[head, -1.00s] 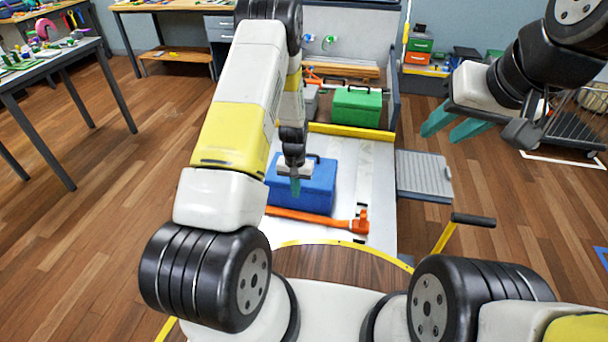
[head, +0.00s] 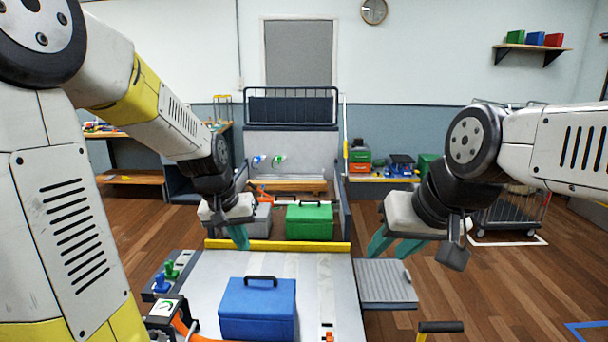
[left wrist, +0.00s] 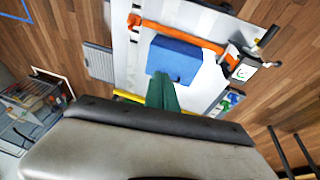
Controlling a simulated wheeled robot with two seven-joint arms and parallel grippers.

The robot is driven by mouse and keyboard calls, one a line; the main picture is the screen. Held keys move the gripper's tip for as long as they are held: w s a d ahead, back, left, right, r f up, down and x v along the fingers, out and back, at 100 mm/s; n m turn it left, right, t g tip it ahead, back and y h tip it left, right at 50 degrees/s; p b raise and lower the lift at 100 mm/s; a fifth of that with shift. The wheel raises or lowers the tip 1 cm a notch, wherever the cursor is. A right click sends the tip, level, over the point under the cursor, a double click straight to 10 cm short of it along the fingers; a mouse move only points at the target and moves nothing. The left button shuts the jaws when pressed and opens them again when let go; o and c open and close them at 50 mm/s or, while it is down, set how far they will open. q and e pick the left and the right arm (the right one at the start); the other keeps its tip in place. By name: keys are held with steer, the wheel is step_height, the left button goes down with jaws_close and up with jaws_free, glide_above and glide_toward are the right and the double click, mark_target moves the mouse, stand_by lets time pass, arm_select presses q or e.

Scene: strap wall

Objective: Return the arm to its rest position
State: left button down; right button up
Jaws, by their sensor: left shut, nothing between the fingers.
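My left gripper (head: 240,238) is raised in front of the far end of the grey deck, with its teal fingers together and nothing between them. In the left wrist view the closed fingers (left wrist: 162,92) point toward the blue box, apart from it. My right gripper (head: 388,250) hangs at the right, its two teal fingers spread apart and empty. The blue box (head: 257,312) with a dark handle stands on the deck (head: 320,285). An orange strap or bar (left wrist: 180,32) lies beside it in the left wrist view.
A green box (head: 309,221) stands beyond the yellow edge bar (head: 277,246). A grey side step (head: 386,282) juts out right of the deck. Blue and green knobs (head: 166,276) sit at its left.

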arm_select(q)
steer(key=s+r+t, duration=0.1)
steer(key=s+r, duration=0.4)
steer(key=s, duration=0.3)
steer(key=s+r+t, duration=0.1)
steer(key=s+r, duration=0.4)
steer(key=s, duration=0.4)
steer(key=shift+d+t, duration=0.15)
steer(key=shift+t, duration=0.15)
steer(key=shift+r, duration=0.1)
